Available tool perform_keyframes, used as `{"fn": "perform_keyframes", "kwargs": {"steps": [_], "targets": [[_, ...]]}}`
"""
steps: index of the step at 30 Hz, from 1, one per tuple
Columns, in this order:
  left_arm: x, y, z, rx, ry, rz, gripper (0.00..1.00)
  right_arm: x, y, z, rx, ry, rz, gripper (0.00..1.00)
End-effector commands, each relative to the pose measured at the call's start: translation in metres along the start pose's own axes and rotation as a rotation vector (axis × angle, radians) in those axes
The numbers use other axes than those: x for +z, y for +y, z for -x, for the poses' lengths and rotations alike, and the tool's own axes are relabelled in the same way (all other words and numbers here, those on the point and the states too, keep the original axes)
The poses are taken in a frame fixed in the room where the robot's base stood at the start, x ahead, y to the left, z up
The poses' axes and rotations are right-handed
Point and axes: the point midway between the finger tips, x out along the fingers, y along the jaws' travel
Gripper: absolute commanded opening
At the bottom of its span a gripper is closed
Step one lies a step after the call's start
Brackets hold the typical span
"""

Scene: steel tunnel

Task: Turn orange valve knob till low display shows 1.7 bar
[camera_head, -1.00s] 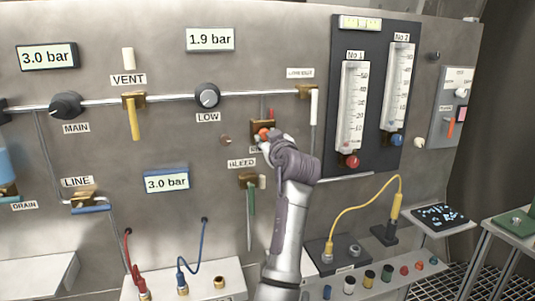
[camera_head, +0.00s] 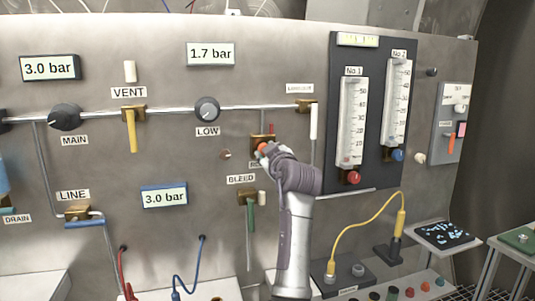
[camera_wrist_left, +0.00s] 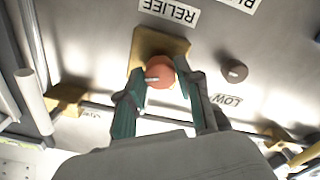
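The orange valve knob (camera_head: 262,148) sits on a brass block below the pipe, and my left gripper (camera_head: 266,150) covers much of it. In the left wrist view the orange knob (camera_wrist_left: 168,80) lies between the two green fingers of my left gripper (camera_wrist_left: 163,84), which are shut on its sides. A RELIEF label (camera_wrist_left: 169,11) is beside the brass block (camera_wrist_left: 143,52). The low display (camera_head: 210,54) above the LOW gauge knob (camera_head: 207,109) reads 1.7 bar. My right gripper is in neither view.
Two other displays, upper left (camera_head: 49,68) and lower middle (camera_head: 165,195), read 3.0 bar. A green bleed lever (camera_head: 250,218) hangs just left of my forearm. A white lever (camera_head: 313,121) and the flow-tube panel (camera_head: 376,45) stand to the right.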

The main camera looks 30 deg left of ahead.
Motion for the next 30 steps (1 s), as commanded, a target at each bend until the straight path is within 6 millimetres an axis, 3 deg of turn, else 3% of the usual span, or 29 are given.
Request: {"fn": "perform_keyframes", "kwargs": {"steps": [1,4,14,25,30], "targets": [[0.001,0.0,0.0,0.0,-0.001,0.0,0.43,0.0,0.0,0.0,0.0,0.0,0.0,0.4],[0.0,0.0,0.0,0.0,-0.001,-0.001,0.59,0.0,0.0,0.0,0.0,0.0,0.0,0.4],[0.001,0.0,0.002,0.001,-0.001,-0.001,0.6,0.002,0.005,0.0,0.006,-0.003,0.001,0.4],[0.002,0.001,0.058,0.002,-0.003,0.002,0.6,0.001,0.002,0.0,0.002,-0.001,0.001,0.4],[0.001,0.0,0.073,0.001,-0.001,0.0,0.6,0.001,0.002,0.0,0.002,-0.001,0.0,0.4]]}}
